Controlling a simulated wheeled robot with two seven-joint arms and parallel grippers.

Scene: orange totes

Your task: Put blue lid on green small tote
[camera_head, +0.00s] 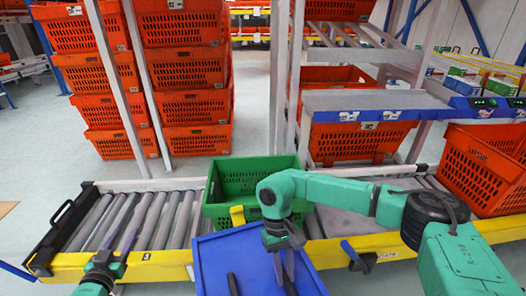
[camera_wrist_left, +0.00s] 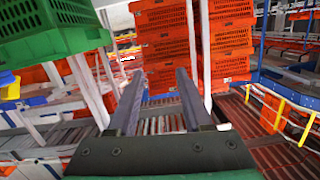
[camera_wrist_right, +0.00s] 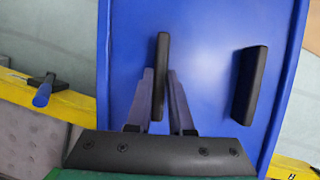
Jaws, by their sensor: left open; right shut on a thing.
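The green small tote (camera_head: 236,178) stands on the roller conveyor, and its near side is partly hidden by the lid and my right arm. The blue lid (camera_head: 215,262) is in front of the tote at the conveyor's near edge, with two black handles. My right gripper (camera_head: 284,270) is shut on one black handle (camera_wrist_right: 161,78) of the lid; the other handle (camera_wrist_right: 250,82) is free. My left gripper (camera_head: 118,248) is open and empty over the left part of the conveyor. In the left wrist view its fingers (camera_wrist_left: 158,95) are apart, with the green tote (camera_wrist_left: 45,30) at upper left.
The conveyor rollers (camera_head: 140,220) left of the tote are clear. A yellow rail (camera_head: 160,262) runs along the near edge. Stacked orange totes (camera_head: 185,70) stand behind; an orange tote (camera_head: 490,170) sits at the right end. A grey shelf (camera_head: 370,101) overhangs at the back right.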

